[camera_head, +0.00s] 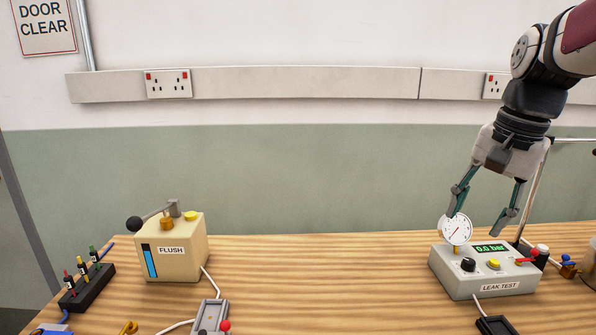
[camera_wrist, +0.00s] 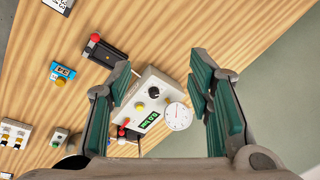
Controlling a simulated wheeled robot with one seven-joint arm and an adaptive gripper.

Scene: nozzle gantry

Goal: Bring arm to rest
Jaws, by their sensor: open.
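My gripper (camera_head: 482,224) is open and empty at the right of the head view, fingers pointing down above the leak test box. In the wrist view my gripper (camera_wrist: 167,95) shows two green-padded fingers spread wide with nothing held between them. The grey leak test box (camera_head: 460,285) stands on the wooden table below, with a lit display, a round white dial (camera_head: 456,229), a black knob, a yellow button and a red lever. The box also shows between the fingers in the wrist view (camera_wrist: 140,108).
A cream flush box (camera_head: 185,250) with a black-ended lever stands at the left. A black rack (camera_head: 88,287) holds several small nozzles. A thin metal stand (camera_head: 534,195) rises close beside my gripper. The table between the two boxes is largely clear towards the back.

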